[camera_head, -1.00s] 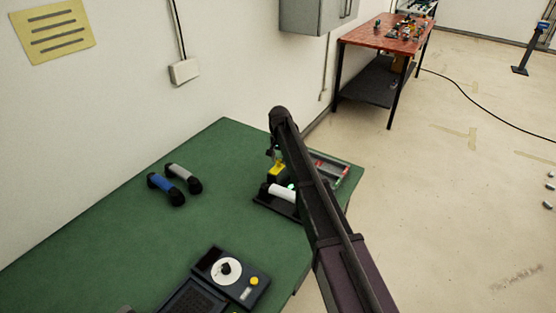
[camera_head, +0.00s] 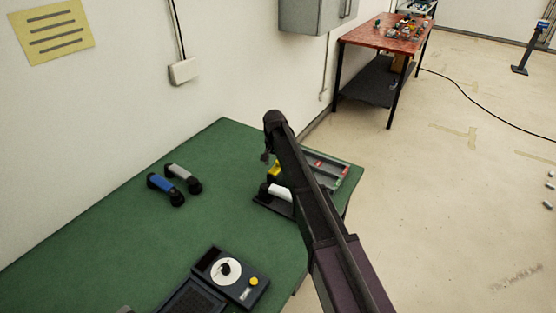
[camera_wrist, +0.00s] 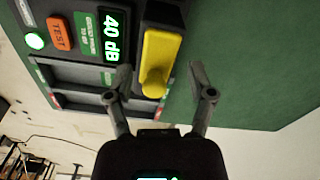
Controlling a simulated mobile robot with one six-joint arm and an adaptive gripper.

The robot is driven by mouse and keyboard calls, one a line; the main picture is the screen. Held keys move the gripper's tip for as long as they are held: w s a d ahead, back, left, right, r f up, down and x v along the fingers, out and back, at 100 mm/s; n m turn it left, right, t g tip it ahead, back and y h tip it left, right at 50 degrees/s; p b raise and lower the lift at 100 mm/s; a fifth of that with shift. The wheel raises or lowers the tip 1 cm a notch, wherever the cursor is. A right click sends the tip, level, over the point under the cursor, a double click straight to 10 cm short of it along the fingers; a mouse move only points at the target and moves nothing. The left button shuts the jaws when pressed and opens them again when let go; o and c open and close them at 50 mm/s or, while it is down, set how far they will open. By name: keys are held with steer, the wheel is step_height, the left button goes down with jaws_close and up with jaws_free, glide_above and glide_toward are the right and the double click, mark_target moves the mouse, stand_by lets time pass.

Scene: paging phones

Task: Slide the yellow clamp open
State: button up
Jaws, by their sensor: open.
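The yellow clamp (camera_wrist: 160,62) is in the wrist view, on a dark base beside a lit "40 dB" display (camera_wrist: 111,35). My gripper (camera_wrist: 158,80) is open, with its two dark fingers on either side of the clamp's near end. I cannot tell whether either finger touches it. In the head view a small part of the yellow clamp (camera_head: 274,170) shows left of my arm, which hides much of the device. A white handset part (camera_head: 276,192) lies on the device's dark base.
The device and its tray (camera_head: 332,168) sit near the right edge of the green table (camera_head: 225,150). Blue (camera_head: 165,187) and grey (camera_head: 183,177) handsets lie to the left. A dial unit (camera_head: 230,275) is at the front. An orange TEST button (camera_wrist: 59,33) is beside the display.

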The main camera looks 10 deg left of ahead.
mark_target(272, 173)
steer(key=shift+s+a+r+p, duration=0.2)
steer(key=shift+s+r+p, duration=0.15)
steer(key=shift+s, duration=0.2)
steer(key=shift+s+a+r+p, duration=0.2)
steer(key=shift+s+r+p, duration=0.15)
steer(key=shift+s, duration=0.15)
step_height(272, 173, up, 13)
steer(key=p, duration=1.3)
steer(key=s+d+f+b, duration=0.4)
steer(key=s+d, duration=0.1)
steer(key=d, duration=0.4)
steer(key=s+d+f+b, duration=0.4)
steer(key=s+d, duration=0.1)
steer(key=d, duration=0.5)
steer(key=s+d+f+b, duration=0.4)
steer(key=s+d, duration=0.1)
steer(key=d, duration=0.5)
steer(key=shift+d+n, duration=0.2)
steer(key=shift+n, duration=0.1)
steer(key=s+d, duration=0.9)
steer(key=s, duration=0.1)
steer(key=shift+s, duration=0.15)
steer(key=shift+a, duration=0.1)
stand_by(0.6)
